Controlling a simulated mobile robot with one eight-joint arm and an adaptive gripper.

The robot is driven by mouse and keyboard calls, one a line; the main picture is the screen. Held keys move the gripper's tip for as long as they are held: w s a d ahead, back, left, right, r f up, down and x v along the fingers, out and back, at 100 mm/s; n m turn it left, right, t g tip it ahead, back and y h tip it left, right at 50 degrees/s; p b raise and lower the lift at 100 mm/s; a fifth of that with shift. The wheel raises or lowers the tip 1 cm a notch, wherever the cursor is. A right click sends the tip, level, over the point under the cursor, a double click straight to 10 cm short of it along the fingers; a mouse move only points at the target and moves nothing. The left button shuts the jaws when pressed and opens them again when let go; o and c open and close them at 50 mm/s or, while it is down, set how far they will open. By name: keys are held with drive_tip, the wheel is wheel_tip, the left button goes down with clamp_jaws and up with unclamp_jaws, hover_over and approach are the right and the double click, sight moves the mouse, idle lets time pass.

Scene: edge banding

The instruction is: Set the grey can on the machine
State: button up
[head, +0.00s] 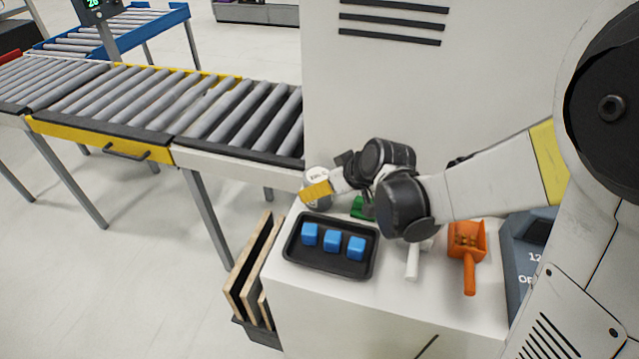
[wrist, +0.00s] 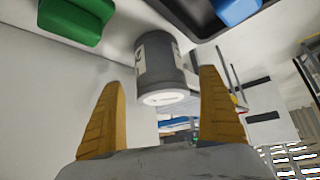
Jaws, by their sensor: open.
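The grey can (head: 318,174), with a pale printed label, is at the far left corner of the white machine top (head: 390,295). My gripper (head: 316,191) is beside it, and a yellow finger hides part of it. In the wrist view the can (wrist: 160,62) shows beyond and between the two yellow fingers of my gripper (wrist: 160,80), with its pale round end toward the lower side. The fingers are open, with visible gaps on both sides of the can.
A black tray (head: 296,263) with blue cubes (head: 333,241) lies nearby. A green object (head: 360,207), a white scoop (head: 413,262) and an orange scoop (head: 467,245) are on the machine top. A roller conveyor (head: 150,100) runs at left; the tall white cabinet (head: 400,90) stands behind.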

drive_tip(key=s+d+r+m+h, duration=0.1)
drive_tip(key=s+d+r+m, duration=0.1)
drive_tip(key=s+d+r, duration=0.2)
drive_tip(key=s+d+r+m+h+p, duration=0.1)
drive_tip(key=s+d+r, duration=0.3)
drive_tip(key=s, duration=0.6)
drive_tip(key=s+d+r+m+h+p, duration=0.1)
drive_tip(key=s+d+r+m+h, duration=0.1)
drive_tip(key=s, duration=0.5)
wheel_tip(320, 180, up, 3)
drive_tip(key=shift+d+f+m, duration=0.1)
drive_tip(key=shift+d+m, duration=0.6)
drive_tip(key=shift+d, duration=0.3)
